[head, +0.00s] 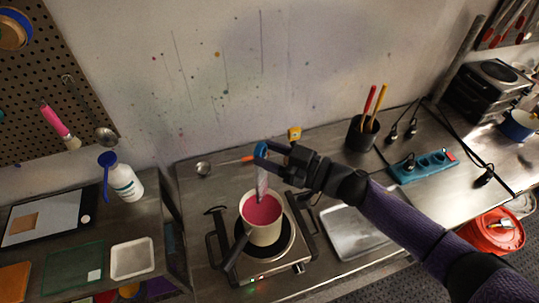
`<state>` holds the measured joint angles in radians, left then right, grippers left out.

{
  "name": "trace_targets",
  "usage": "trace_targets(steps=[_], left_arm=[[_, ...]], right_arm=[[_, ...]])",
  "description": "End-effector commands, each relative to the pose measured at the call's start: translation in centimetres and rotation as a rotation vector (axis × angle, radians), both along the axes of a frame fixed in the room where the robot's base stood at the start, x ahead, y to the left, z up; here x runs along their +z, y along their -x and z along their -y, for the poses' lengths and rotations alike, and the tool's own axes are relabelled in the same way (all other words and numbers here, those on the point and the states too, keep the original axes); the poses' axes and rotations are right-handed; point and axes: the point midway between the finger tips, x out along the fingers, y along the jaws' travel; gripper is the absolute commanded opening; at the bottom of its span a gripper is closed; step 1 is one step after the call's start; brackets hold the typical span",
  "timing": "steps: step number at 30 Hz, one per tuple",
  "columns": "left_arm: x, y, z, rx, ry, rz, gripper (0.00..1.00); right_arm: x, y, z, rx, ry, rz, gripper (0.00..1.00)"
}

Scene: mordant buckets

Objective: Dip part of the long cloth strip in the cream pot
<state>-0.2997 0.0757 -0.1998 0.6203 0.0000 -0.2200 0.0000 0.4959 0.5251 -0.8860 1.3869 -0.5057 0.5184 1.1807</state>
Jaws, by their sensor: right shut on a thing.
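The cream pot (264,236) stands on a portable hotplate and holds pink liquid (262,208). Its dark handle points to the lower left. My right gripper (264,156) comes in from the right and is shut on the upper end of the long cloth strip (262,182). The strip is pale and hangs down over the pot. Its lower end reaches the pot's opening at the liquid; how deep it goes, if at all, I cannot tell. My left gripper is not in view.
The hotplate (299,268) has side rails. A metal tray (352,232) lies to its right. Behind are a ladle (203,168), a black cup (362,133) with tools, and a blue power strip (422,166) with cables. A white bottle (124,182) stands left.

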Motion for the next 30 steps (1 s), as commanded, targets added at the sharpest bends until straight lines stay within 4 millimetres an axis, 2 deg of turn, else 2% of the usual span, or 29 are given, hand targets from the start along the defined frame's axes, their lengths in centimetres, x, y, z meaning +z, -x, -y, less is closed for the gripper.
trace_targets(steps=[1, 7, 21, 25, 30], left_arm=[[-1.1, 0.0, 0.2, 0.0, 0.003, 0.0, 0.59], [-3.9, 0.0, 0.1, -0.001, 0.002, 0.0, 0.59], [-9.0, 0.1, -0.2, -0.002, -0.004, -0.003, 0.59], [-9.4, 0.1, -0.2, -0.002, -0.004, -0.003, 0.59], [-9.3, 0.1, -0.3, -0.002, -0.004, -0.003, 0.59]], right_arm=[[-1.0, 0.0, 0.0, 0.0, 0.0, 0.0, 0.04], [-3.7, 0.1, 0.0, 0.001, 0.0, -0.001, 0.04], [-9.9, 0.0, 0.0, 0.001, -0.001, -0.002, 0.04], [-10.6, 0.0, 0.0, 0.001, 0.0, -0.001, 0.04], [-10.5, 0.0, 0.0, 0.001, 0.0, 0.0, 0.04]])
